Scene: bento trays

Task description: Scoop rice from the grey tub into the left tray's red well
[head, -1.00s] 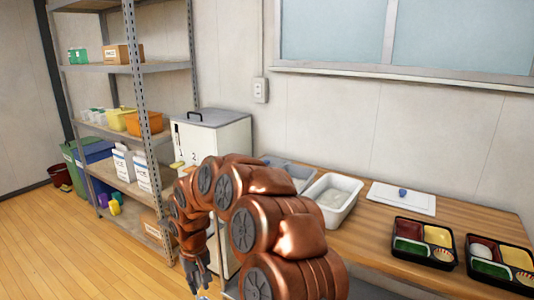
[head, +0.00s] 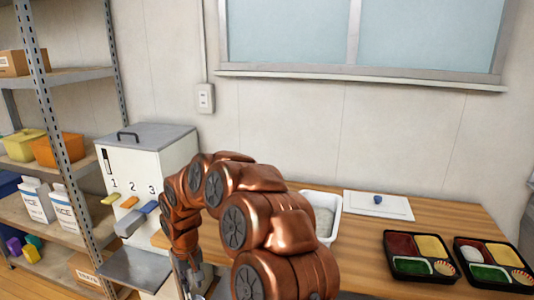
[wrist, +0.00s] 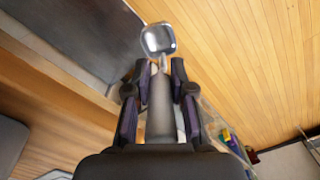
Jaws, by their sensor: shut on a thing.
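My gripper (wrist: 157,92) is shut on the grey handle of a metal scoop (wrist: 158,39), whose shiny bowl looks empty in the wrist view. In the head view my gripper (head: 189,277) hangs low at the left, left of the worktable. A pale tub (head: 335,207) with whitish content stands on the table, partly hidden by my arm. I see no clearly grey tub now. The left tray (head: 424,280) is black; its red well (head: 401,244) at the back left looks empty. The right tray (head: 493,286) holds a white mound in its red well.
A white rice dispenser (head: 165,160) with numbered levers stands at left, beside a metal shelf (head: 60,120). Bare wood lies between the pale tub and left tray.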

